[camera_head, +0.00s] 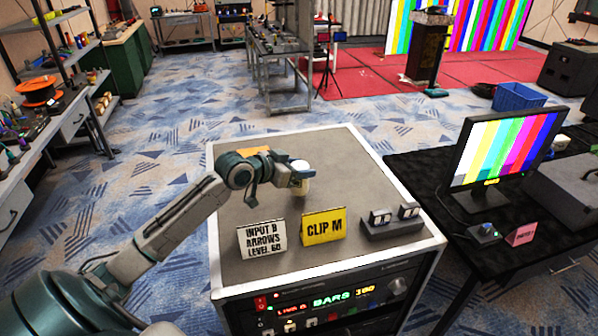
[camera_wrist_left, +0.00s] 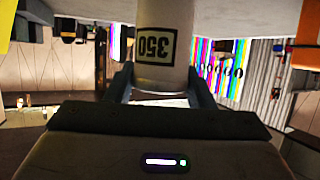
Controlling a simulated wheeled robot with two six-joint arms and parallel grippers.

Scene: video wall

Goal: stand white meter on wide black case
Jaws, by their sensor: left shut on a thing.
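My left gripper (camera_head: 300,180) is over the grey top of the rack case, shut on a white cylinder, which I take as the white meter (camera_head: 302,187). In the left wrist view the meter (camera_wrist_left: 165,35) is between the two fingers and carries a dark-framed "350" label. Its far end runs out of that view, and I cannot tell whether it touches the top. A wide dark case (camera_head: 568,188) lies on the black table at the right, beside the monitor. My right gripper is not in view.
The rack case (camera_head: 370,175) carries a white card (camera_head: 262,240), a yellow "CLIP M" card (camera_head: 323,225), a small dark two-block unit (camera_head: 392,222) and an orange item (camera_head: 252,151). A colour-bar monitor (camera_head: 508,150) stands on the black table (camera_head: 425,185).

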